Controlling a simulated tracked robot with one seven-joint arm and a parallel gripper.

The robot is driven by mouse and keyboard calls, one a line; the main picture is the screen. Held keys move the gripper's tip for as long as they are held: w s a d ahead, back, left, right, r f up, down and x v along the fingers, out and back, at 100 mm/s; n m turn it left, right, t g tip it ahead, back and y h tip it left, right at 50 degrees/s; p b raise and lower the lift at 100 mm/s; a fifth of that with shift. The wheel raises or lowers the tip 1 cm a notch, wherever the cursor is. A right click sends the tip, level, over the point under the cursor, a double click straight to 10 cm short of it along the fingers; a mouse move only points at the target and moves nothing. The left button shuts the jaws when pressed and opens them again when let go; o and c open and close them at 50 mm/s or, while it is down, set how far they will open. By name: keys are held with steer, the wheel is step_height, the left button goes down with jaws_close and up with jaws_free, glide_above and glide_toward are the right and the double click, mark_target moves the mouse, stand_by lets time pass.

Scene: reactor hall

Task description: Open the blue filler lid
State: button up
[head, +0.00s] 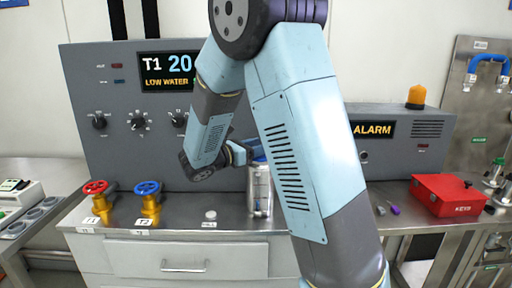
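A silvery metal cylinder (259,190) stands upright on the steel counter, just left of my forearm. A small patch of blue (260,159) shows at its top, which may be the blue filler lid. My arm covers most of that top, so I cannot tell whether the lid is open or closed. The end of my arm with my gripper (248,151) is beside the top of the cylinder. The fingers are mostly hidden behind my arm, and I cannot see whether they touch the lid.
A red valve wheel (96,188) and a blue valve wheel (148,188) stand on yellow bodies at the counter's left. A grey control panel (110,155) rises behind. A small white disc (210,215) lies on the counter. A red box (446,194) sits at right.

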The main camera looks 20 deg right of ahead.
steer(key=shift+w+d, duration=0.15)
steer(key=shift+d, duration=0.35)
steer(key=shift+c, duration=0.5)
steer(key=shift+r, duration=0.1)
jaws_close()
steer(key=shift+a, duration=0.1)
steer(key=shift+a, duration=0.4)
steer(key=shift+d+r, duration=0.1)
steer(key=shift+r, duration=0.05)
